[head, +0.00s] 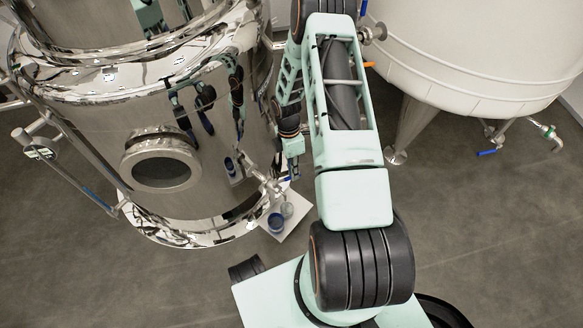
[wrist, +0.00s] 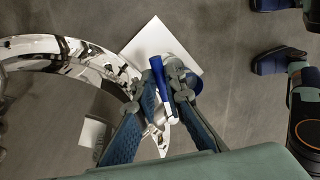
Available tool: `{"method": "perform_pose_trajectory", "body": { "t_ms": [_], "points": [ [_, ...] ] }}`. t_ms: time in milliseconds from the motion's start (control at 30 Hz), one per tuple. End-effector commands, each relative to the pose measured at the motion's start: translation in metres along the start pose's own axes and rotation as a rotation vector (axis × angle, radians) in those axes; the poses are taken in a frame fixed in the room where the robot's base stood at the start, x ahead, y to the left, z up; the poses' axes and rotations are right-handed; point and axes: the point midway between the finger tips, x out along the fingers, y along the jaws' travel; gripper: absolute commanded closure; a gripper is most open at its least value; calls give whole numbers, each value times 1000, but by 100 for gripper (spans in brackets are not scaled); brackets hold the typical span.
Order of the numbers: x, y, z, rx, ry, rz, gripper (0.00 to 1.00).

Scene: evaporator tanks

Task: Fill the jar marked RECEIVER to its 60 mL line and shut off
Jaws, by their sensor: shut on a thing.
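In the wrist view my gripper (wrist: 166,85) is shut on a blue valve handle (wrist: 157,72) at the side of the shiny steel tank (wrist: 75,48). In the head view the steel tank (head: 75,100) has a small outlet valve (head: 268,184) low on its right side. A blue jar (head: 276,223) and a clear jar (head: 287,210) stand on a white board (head: 298,226) below and beside this outlet. No RECEIVER mark, 60 mL line or liquid level is readable. In the wrist view my fingers hide much of the jars and the outlet.
A white tank (head: 470,60) on legs stands at the right, with blue-handled valves (head: 487,152) beneath it. A pipe with a blue section (head: 97,200) runs along the steel tank's left side. The grey floor (head: 490,235) at the right is clear.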

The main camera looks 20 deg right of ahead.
Motion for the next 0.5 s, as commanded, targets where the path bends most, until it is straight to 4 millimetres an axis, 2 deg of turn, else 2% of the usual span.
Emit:
{"method": "perform_pose_trajectory", "body": {
  "t_ms": [500],
  "points": [
    [0,-4,-1,61,13,1,100]
  ]
}}
